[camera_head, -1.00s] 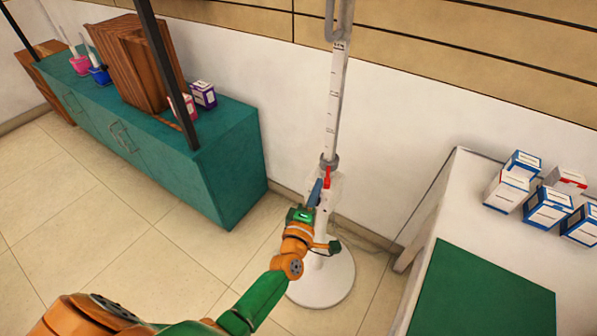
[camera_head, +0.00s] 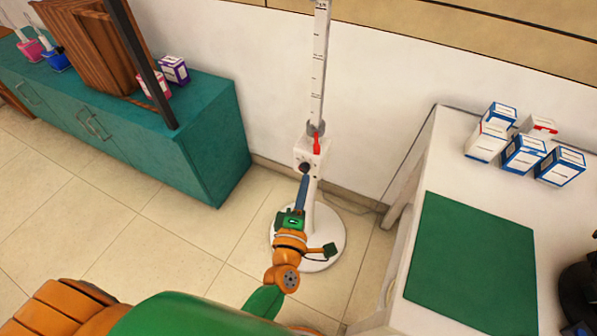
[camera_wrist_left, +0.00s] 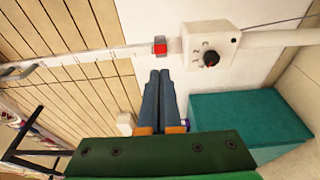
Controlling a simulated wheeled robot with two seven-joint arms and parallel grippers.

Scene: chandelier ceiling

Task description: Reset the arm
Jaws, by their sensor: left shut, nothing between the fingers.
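My left arm comes in from the bottom of the head view. My left gripper (camera_head: 304,181) is shut and empty, its blue-grey fingers pointing up the picture at the white stand. In the left wrist view the two fingers of my left gripper (camera_wrist_left: 159,75) lie side by side. The white stand (camera_head: 318,218) has a box (camera_head: 308,155) with a dark knob, a red part (camera_head: 316,144) and a tall scaled column (camera_head: 318,70). In the left wrist view the box (camera_wrist_left: 212,45) lies just beyond the fingertips, apart in the picture. My right gripper is not visible.
A teal cabinet (camera_head: 205,140) stands at the left with boxes, cups and a brown wooden piece on it. A white table (camera_head: 450,140) at the right holds several boxes and a green mat (camera_head: 470,260). A dark object (camera_head: 577,290) is cut off at the right edge. Tiled floor (camera_head: 150,245) between is clear.

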